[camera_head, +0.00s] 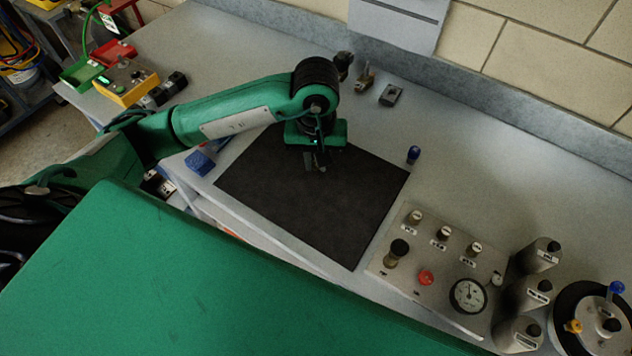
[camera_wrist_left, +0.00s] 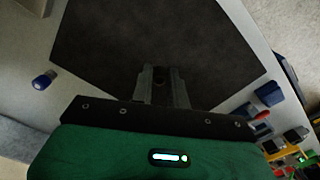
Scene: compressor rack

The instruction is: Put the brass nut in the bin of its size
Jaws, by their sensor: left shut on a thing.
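My left gripper (camera_head: 316,167) points down over the black mat (camera_head: 340,220) in the head view. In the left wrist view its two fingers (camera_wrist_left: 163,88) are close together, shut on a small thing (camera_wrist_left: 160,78). The thing is dark and mostly hidden between the fingers, so I cannot make out its shape or brass colour; I take it to be the brass nut. At the far left of the bench are a red bin (camera_head: 113,52) and a green bin (camera_head: 82,73). Their size marks are not readable. My right gripper is not in view.
A yellow box (camera_head: 128,80) stands by the bins. A blue object (camera_head: 199,163) lies left of the mat. A gauge panel (camera_head: 440,265) and grey cylinders (camera_head: 537,256) stand at right. Small dark parts (camera_head: 391,95) lie behind.

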